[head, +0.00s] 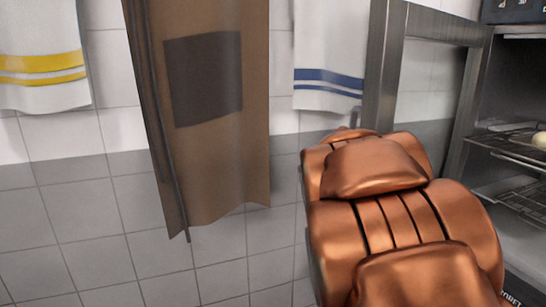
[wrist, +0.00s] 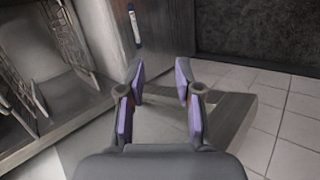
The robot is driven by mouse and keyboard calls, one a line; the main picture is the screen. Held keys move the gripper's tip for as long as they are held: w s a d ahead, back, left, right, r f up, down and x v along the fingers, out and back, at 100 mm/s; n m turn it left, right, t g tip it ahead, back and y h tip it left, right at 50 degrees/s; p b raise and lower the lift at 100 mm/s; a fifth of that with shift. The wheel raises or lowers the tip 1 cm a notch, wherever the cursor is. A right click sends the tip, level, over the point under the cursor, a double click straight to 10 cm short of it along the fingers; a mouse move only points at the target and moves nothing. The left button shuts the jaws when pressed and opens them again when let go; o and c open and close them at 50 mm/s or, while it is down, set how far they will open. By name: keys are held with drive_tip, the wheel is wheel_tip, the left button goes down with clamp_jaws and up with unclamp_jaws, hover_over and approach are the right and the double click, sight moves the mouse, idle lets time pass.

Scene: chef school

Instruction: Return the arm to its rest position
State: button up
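My gripper (wrist: 160,82) shows in the wrist view, with its two purple-padded fingers apart. Nothing is between the fingers; below them are pale surfaces and a grey metal base. In the head view my copper-coloured arm (head: 390,210) fills the lower right, in front of the tiled wall and the metal cabinet. The gripper itself is hidden or outside the head view.
A brown apron (head: 215,160) hangs between a yellow-striped towel (head: 42,60) and a blue-striped towel (head: 328,60). At right, a metal cabinet has wire racks (head: 515,150) with a pale round item (head: 539,141). The wrist view shows rack guides (wrist: 75,45) at left and tiled floor (wrist: 285,120) at right.

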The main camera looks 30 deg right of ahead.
drive_tip(key=s+a+f+n+y, duration=0.1)
drive_tip(key=s+a+f+y, duration=0.3)
drive_tip(key=a, duration=0.6)
drive_tip(key=s+a+f+n+y, duration=0.1)
drive_tip(key=a+f, duration=0.4)
drive_tip(key=a, duration=0.6)
drive_tip(key=s+a+f+n+y, duration=0.25)
drive_tip(key=a+f, duration=0.25)
drive_tip(key=a, duration=0.5)
wheel_tip(320, 180, up, 20)
drive_tip(key=t+p, duration=0.1)
drive_tip(key=p, duration=1.7)
drive_tip(key=shift+s+a+m+t+y, duration=0.2)
drive_tip(key=shift+a+m+t+y, duration=0.15)
drive_tip(key=shift+a+m, duration=0.1)
